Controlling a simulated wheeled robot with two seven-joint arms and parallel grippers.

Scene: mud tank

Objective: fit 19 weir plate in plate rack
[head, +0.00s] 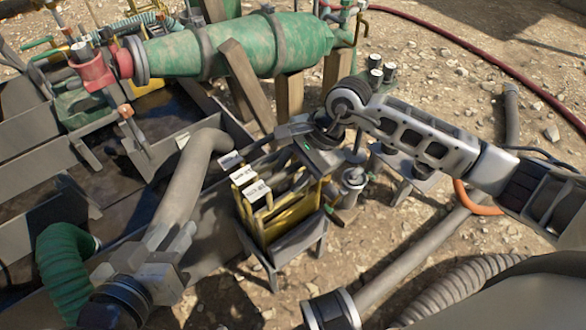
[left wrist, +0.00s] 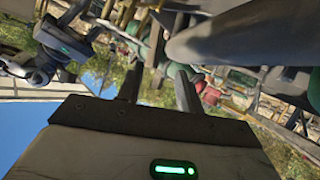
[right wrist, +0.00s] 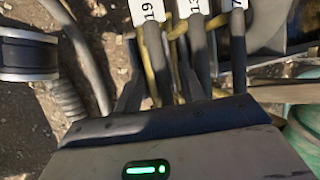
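The weir plate labelled 19 (right wrist: 150,50) shows its white tag and dark handle in the right wrist view. It appears to be the nearest of the tagged plates (head: 257,190) in the head view. The plates stand side by side in the yellow plate rack (head: 280,225). My right gripper (right wrist: 160,78) is at the rack, fingers apart. The number 19 handle runs between or just in front of them; I cannot tell the depth. My left gripper (head: 170,255) is low at the left in the head view. Its fingers (left wrist: 158,85) are apart and empty.
Plate 13 (right wrist: 188,40) stands close beside plate 19, with another tagged plate (right wrist: 237,40) beyond. A thick grey pipe (head: 185,185) runs left of the rack. A green tank (head: 235,45) lies behind.

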